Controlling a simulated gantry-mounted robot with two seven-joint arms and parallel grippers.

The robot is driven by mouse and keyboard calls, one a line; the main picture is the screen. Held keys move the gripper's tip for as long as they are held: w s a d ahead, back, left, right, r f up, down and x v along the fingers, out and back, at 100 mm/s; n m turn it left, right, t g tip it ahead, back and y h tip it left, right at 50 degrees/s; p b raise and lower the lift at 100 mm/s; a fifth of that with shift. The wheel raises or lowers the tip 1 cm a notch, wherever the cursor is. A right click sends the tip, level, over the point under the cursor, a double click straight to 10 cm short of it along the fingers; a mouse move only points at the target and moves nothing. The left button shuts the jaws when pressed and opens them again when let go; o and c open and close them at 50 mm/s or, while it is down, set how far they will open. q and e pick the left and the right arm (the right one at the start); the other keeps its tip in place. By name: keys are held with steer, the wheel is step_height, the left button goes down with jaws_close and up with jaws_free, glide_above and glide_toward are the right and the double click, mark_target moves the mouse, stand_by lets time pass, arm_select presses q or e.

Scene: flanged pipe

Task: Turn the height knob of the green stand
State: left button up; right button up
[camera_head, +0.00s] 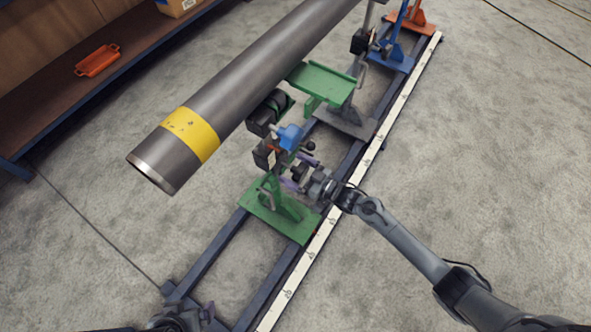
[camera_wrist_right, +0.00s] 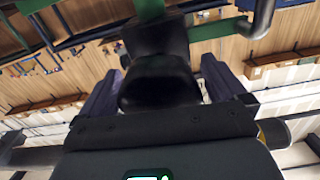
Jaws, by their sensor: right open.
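The green stand (camera_head: 278,212) stands on the dark rail frame, under the near end of the grey pipe (camera_head: 255,72) with its yellow band (camera_head: 190,133). My right gripper (camera_head: 298,171) is at the right side of the stand's upright. Its purple fingers are open. In the right wrist view a black knob-like part (camera_wrist_right: 160,82) sits between the open fingers of my right gripper (camera_wrist_right: 162,72); I cannot tell whether they touch it. Behind it a green bar (camera_wrist_right: 218,29) and a bent grey handle (camera_wrist_right: 263,18) show. My left gripper (camera_head: 190,318) is partly cut off at the bottom edge.
A green tray-like plate (camera_head: 325,82) is farther along the rails. Blue (camera_head: 392,55) and orange (camera_head: 410,20) stands are beyond it. A white strip (camera_head: 325,232) runs along the frame. A shelf with an orange item (camera_head: 97,61) is at upper left. Floor at right is clear.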

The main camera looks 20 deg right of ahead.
steer(key=shift+c, duration=1.3)
steer(key=c, duration=0.8)
steer(key=shift+o, duration=0.2)
steer(key=shift+m, duration=0.3)
steer(key=m+p, duration=0.5)
steer(key=m, duration=0.3)
steer(key=shift+w+r+m, duration=0.1)
steer(key=shift+r+m, duration=0.05)
steer(key=shift+m, duration=0.15)
steer(key=shift+m+p, duration=0.5)
steer(key=shift+m, duration=1.1)
